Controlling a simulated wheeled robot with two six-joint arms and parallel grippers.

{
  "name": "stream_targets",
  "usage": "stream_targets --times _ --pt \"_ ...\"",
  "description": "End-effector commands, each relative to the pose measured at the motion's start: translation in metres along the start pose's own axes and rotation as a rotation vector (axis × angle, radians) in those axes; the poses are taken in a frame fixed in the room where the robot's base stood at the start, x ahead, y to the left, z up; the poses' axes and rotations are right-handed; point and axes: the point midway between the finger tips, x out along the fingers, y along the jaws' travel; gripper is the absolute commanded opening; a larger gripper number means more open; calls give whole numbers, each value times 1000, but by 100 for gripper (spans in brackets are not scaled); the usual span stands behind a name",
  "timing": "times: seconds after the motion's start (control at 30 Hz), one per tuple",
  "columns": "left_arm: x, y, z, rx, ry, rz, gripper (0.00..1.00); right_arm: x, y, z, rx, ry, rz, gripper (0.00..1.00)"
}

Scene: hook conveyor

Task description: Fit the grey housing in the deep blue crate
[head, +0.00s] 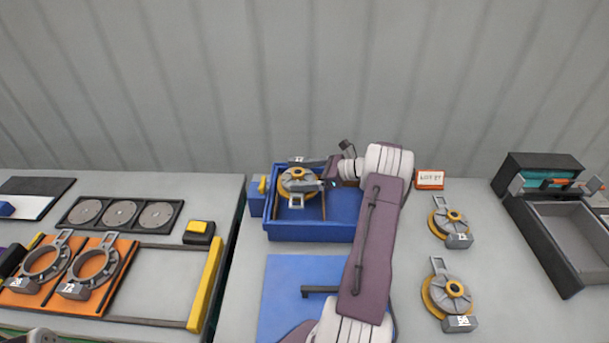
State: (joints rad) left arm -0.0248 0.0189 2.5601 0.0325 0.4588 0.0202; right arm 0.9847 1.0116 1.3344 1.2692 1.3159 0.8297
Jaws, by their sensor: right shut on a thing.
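The grey housing (297,183) has a yellow ring and a handle-like frame. It shows over the left part of the deep blue crate (310,233), inside its outline. I cannot tell whether it rests on the crate's floor or hangs just above it. My right gripper (322,178) reaches in from the right at the crate's back and is shut on the housing. My right arm covers the crate's right side. My left gripper is not in view.
Two similar grey and yellow housings (452,290) with tags lie on the table to the right. A black-rimmed grey bin (570,240) stands far right. A blue mat (285,290) lies before the crate. An orange board (60,275) with two grey rings is at left.

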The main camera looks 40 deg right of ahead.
Motion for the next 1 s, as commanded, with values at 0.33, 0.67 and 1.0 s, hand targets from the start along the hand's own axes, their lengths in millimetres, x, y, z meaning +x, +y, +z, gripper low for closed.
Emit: stream_targets --times 0.33,0.67,1.0 --pt "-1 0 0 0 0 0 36 -1 0 1 -1 -2 0 20" --pt "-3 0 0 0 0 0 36 -4 1 -1 -1 -2 0 20" --pt "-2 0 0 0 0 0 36 -2 0 -4 -1 -2 0 20"
